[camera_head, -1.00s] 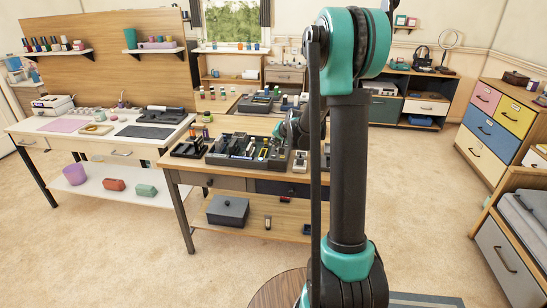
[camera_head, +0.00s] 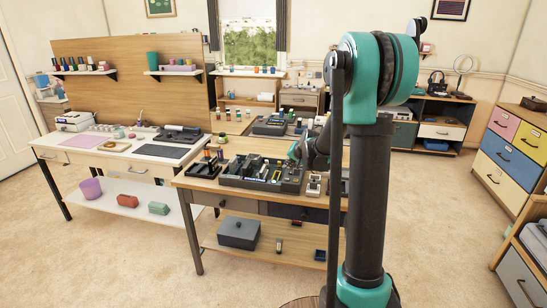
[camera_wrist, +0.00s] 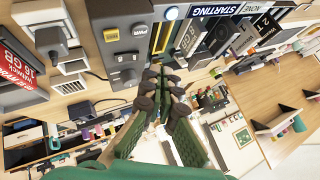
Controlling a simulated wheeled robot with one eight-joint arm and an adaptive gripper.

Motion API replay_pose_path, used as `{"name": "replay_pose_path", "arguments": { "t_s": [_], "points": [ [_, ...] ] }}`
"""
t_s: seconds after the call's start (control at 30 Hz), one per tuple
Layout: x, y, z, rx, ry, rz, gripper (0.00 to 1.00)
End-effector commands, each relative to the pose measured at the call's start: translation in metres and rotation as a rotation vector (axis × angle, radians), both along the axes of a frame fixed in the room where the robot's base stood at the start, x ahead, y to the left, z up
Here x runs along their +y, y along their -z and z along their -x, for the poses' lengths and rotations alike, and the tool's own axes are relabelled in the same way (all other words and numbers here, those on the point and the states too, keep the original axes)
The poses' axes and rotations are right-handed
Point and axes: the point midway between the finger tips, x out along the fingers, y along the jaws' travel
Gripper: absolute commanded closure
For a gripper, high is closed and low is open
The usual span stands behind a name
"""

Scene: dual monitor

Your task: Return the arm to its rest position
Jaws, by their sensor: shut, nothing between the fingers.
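My arm stands at the right of centre in the head view, its teal and black links (camera_head: 368,185) upright. A further dark link (camera_head: 318,148) reaches down behind it over the middle workbench (camera_head: 245,200). My gripper (camera_wrist: 170,82) shows in the wrist view with its dark green fingers and black joints drawn together and nothing held between them. Its tips point toward a grey device block (camera_wrist: 122,40) on the bench. In the head view I cannot make out the fingers clearly, as the upright link covers part of that area.
A black organiser tray (camera_head: 262,172) with several small parts lies on the bench. A grey lidded box (camera_head: 239,234) sits on its lower shelf. A white desk (camera_head: 110,150) stands at the left, and coloured drawers (camera_head: 505,148) at the right. Open carpet (camera_head: 440,210) lies between.

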Motion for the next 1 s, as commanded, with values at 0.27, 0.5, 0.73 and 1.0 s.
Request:
{"name": "replay_pose_path", "arguments": {
  "t_s": [0.27,0.5,0.73,1.0],
  "points": [
    [-0.004,0.000,0.117,0.086,-0.101,0.142,1.00],
    [-0.014,0.018,0.233,0.177,-0.201,0.278,1.00],
    [-0.027,0.047,0.334,0.264,-0.290,0.395,1.00],
    [-0.036,0.068,0.391,0.317,-0.340,0.458,1.00]
  ]
}}
